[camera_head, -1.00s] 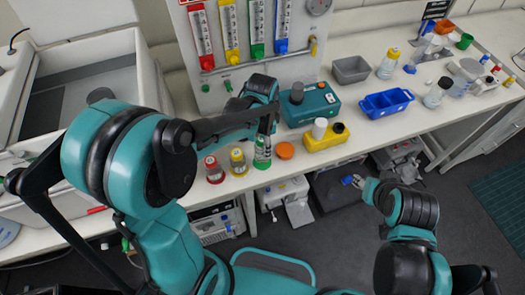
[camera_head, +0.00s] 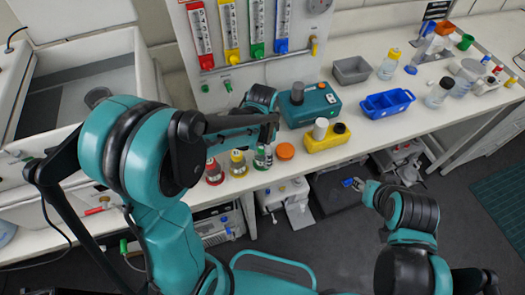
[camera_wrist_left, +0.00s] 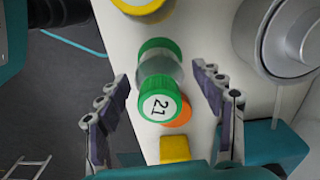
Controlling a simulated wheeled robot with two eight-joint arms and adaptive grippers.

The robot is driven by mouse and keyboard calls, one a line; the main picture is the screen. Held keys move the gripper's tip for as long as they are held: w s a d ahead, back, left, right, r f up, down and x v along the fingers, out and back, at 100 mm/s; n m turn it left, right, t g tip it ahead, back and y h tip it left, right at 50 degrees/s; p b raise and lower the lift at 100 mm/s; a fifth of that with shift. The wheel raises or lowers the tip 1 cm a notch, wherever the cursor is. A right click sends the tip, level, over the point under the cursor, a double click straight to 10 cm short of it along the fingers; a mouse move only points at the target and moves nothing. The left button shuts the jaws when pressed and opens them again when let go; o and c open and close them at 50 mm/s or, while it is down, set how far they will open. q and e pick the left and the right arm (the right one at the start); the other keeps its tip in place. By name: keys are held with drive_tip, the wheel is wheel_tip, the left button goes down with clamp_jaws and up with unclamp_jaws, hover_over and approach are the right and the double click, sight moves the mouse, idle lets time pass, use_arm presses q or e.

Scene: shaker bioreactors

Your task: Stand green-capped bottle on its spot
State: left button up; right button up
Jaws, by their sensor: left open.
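The green-capped bottle (camera_head: 261,160) stands upright near the front edge of the bench, right of the yellow-capped bottle. In the left wrist view I look down on its green cap (camera_wrist_left: 160,103), marked 21, with a green ring (camera_wrist_left: 160,46) around its base. My left gripper (camera_head: 268,140) is open at the bottle's top. Its two fingers (camera_wrist_left: 161,76) stand on either side of the cap, with gaps. Whether the base sits flat on a spot is hard to see. My right gripper (camera_head: 356,184) is low at the right, away from the bench top; its fingers are unclear.
A red-capped bottle (camera_head: 213,172) and a yellow-capped bottle (camera_head: 238,163) stand to the left. An orange disc (camera_head: 285,151) lies close on the right. A yellow block (camera_head: 327,138), a teal device (camera_head: 309,104) and a blue bin (camera_head: 387,103) are farther right.

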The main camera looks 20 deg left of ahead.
use_arm(q)
drive_tip(key=shift+r, duration=0.3)
wheel_tip(320, 180, up, 11)
drive_tip(key=p, duration=0.3)
drive_tip(key=shift+f, duration=0.1)
drive_tip(key=shift+r, duration=0.35)
drive_tip(key=shift+s+a+r, duration=0.1)
drive_tip(key=shift+s+r, duration=0.1)
drive_tip(key=shift+r, duration=0.05)
drive_tip(key=s+a+r+n+t, duration=0.1)
drive_tip(key=s+a+n+t, duration=0.1)
drive_tip(key=s+n, duration=0.3)
drive_tip(key=s+a+r+n+t, duration=0.2)
drive_tip(key=s+n+t, duration=0.3)
drive_tip(key=shift+a+r, duration=0.15)
drive_tip(key=shift+a, duration=0.15)
